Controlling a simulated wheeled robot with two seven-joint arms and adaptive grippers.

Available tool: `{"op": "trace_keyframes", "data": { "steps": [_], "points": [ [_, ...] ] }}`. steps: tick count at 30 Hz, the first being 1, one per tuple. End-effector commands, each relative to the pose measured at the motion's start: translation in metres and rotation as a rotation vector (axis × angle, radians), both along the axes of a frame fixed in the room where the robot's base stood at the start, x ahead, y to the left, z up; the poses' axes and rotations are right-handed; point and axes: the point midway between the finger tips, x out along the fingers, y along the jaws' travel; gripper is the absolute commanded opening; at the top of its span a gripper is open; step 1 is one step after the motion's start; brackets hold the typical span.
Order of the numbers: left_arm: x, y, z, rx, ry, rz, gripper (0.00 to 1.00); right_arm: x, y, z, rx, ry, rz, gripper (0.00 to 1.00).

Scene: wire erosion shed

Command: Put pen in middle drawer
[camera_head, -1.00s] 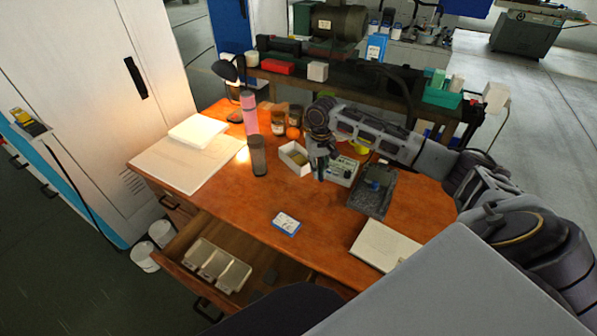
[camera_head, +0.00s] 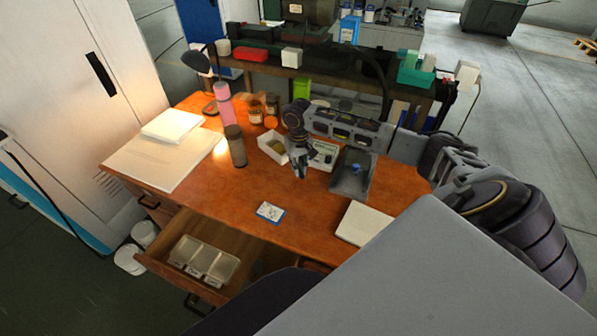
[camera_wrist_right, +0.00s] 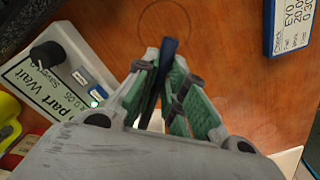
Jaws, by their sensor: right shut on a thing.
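My right gripper (camera_head: 301,170) is above the orange-brown desk (camera_head: 215,205), just right of a small white open box (camera_head: 272,147). In the right wrist view its green-padded fingers (camera_wrist_right: 165,85) are shut on a slim dark blue pen (camera_wrist_right: 166,60). The pen is hard to make out in the head view. A wooden drawer (camera_head: 243,240) is pulled out at the desk's front left, with a divided tray (camera_head: 203,262) inside. Another drawer front (camera_head: 155,208) is shut to its left. My left gripper is not in view.
A blue-and-white card (camera_head: 270,212) lies between the gripper and the open drawer. A device with a knob (camera_wrist_right: 62,75) is close beside the gripper. A dark tray (camera_head: 352,175) and pale pad (camera_head: 363,224) lie right. A dark bottle (camera_head: 236,148) stands left.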

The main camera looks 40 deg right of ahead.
Motion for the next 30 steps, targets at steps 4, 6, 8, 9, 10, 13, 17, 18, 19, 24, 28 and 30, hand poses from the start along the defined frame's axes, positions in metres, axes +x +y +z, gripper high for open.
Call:
{"op": "trace_keyframes", "data": {
  "steps": [4, 6, 8, 9, 10, 13, 17, 18, 19, 24, 28, 30],
  "points": [
    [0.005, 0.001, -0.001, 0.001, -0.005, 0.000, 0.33, -0.001, 0.001, -0.018, 0.001, 0.002, 0.001, 0.00],
    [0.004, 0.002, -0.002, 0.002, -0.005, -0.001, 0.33, -0.001, 0.000, -0.027, 0.001, 0.002, 0.000, 0.00],
    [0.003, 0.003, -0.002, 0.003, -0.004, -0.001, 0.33, 0.000, 0.000, -0.033, 0.000, 0.001, 0.000, 0.00],
    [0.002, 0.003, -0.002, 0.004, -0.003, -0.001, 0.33, 0.000, 0.000, -0.037, -0.001, 0.001, 0.000, 0.00],
    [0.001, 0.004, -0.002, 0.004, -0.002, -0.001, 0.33, 0.000, 0.000, -0.039, -0.001, 0.001, 0.000, 0.00],
    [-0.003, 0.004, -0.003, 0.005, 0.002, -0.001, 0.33, 0.000, 0.000, -0.044, -0.001, 0.000, 0.000, 0.00],
    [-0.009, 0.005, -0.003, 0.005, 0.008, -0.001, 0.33, 0.000, 0.000, -0.044, -0.001, -0.001, 0.000, 0.00],
    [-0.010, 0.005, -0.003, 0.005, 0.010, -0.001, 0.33, 0.000, 0.000, -0.044, -0.001, -0.001, 0.000, 0.00],
    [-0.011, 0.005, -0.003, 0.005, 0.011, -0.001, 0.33, 0.000, 0.000, -0.044, -0.001, -0.001, 0.000, 0.00],
    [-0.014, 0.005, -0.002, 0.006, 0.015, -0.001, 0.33, 0.000, 0.000, -0.045, 0.000, 0.000, 0.000, 0.00],
    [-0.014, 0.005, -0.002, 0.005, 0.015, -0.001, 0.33, 0.000, 0.000, -0.046, 0.000, 0.000, 0.000, 0.19],
    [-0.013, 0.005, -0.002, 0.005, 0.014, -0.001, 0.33, 0.000, 0.000, -0.046, 0.000, 0.000, 0.000, 0.28]
  ]
}}
